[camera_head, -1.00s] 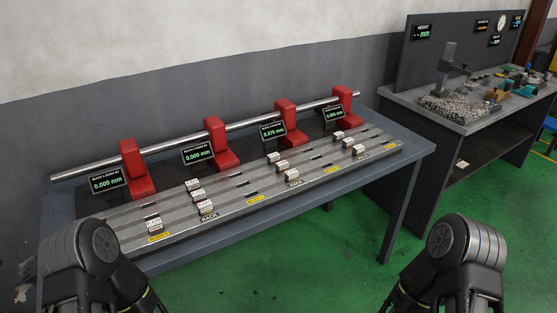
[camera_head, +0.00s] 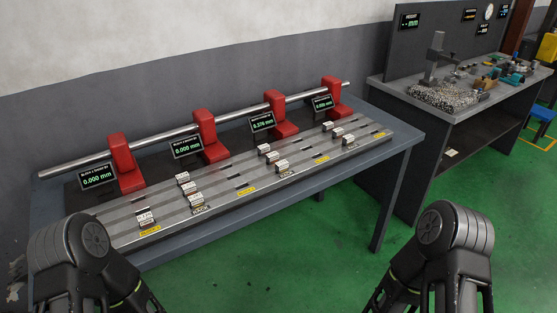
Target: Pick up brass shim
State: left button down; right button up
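Several small shim pieces with white labels sit on the grey slotted fixture plate (camera_head: 222,187) on the table. One labelled piece (camera_head: 145,217) stands at the front left, others (camera_head: 183,182) (camera_head: 192,193) left of the middle, and more (camera_head: 281,166) (camera_head: 348,139) further right. They are too small for me to tell which is the brass shim. My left arm shows at the lower left and my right arm at the lower right, both in front of the table. Both grippers lie outside the picture.
Red blocks (camera_head: 126,163) (camera_head: 208,137) hold a long steel bar (camera_head: 160,142) behind the plate, with small displays (camera_head: 187,147) beside them. A second bench (camera_head: 392,92) with tools stands at the right. Green floor (camera_head: 300,265) is open in front.

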aim_at(282, 166)
jog(key=i+l, duration=0.25)
jog(key=l, duration=0.15)
jog(key=i+l+u, duration=0.1)
jog(key=i+l, duration=0.2)
jog(key=l, duration=0.15)
jog(key=i+l, duration=0.25)
jog(key=l, duration=0.2)
jog(key=u, duration=1.55)
